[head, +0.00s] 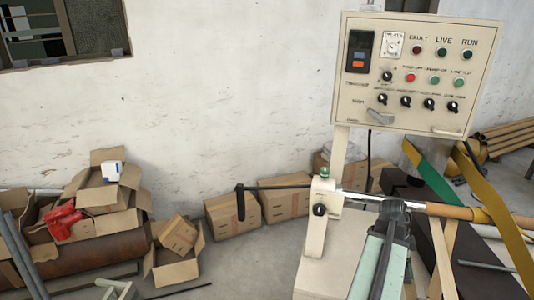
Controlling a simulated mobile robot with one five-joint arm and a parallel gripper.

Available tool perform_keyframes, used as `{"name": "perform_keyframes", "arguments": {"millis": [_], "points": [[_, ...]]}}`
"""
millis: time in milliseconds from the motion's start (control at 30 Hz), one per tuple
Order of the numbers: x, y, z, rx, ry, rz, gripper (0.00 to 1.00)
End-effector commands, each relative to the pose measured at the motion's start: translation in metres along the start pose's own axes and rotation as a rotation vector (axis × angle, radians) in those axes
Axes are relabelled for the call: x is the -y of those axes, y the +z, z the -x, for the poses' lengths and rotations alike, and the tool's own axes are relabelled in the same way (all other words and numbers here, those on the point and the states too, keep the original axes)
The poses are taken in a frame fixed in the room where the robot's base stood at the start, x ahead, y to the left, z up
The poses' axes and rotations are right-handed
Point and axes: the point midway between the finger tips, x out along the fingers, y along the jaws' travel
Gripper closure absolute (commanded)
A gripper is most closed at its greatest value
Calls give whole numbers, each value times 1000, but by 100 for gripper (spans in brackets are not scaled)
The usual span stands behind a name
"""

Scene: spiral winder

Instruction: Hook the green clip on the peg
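I cannot pick out a green clip or a peg for certain. A small green piece (324,172) sits on top of the cream machine post (317,235), too small to tell what it is. My gripper does not show in this view.
A cream control panel (408,112) with buttons and knobs stands above the winder. A black crank handle (240,202) on a thin rod sticks out left of the post. A brown tube (455,211) and green and yellow strips (502,215) are at right. Cardboard boxes (232,214) line the wall.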

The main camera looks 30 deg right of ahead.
Motion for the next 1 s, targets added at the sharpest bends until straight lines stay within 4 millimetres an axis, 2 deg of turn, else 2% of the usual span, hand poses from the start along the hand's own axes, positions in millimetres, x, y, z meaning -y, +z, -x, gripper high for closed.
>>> {"name": "perform_keyframes", "arguments": {"millis": [367, 600, 833, 1000], "points": [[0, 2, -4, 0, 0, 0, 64], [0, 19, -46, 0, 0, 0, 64], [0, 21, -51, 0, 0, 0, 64], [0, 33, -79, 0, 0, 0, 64]]}}
